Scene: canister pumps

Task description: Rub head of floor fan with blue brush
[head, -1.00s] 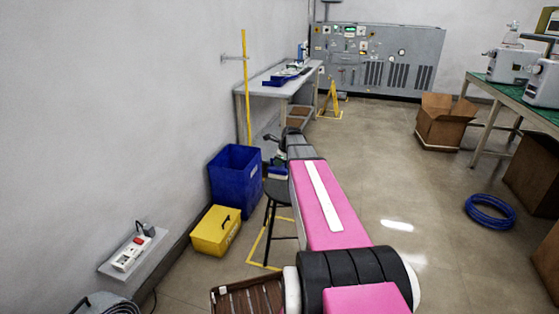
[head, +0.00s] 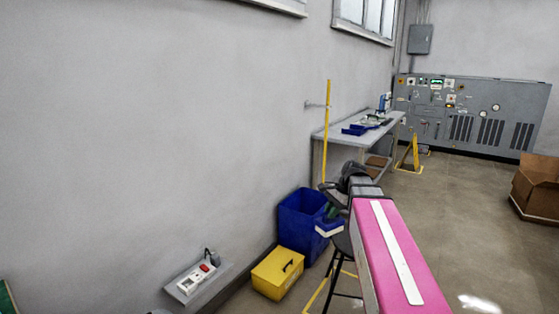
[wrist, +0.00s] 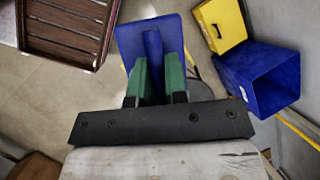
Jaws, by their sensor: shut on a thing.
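My gripper (wrist: 160,82) has green fingers and is shut on the blue brush (wrist: 138,35), whose broad blue block and handle show in the wrist view. In the head view my gripper (head: 331,211) is small and partly hidden behind my arm. The brush (head: 328,229) shows there as a blue piece with a pale strip, held in front of the blue bin and above the stool. I cannot make out the floor fan in either view now; only an unclear sliver shows at the bottom edge of the head view.
A dark stool (head: 342,244), a blue bin (head: 297,213) and a yellow box (head: 277,273) stand by the wall. A power strip (head: 196,278) sits on a wall shelf. A slatted brown crate (wrist: 68,50) shows in the wrist view.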

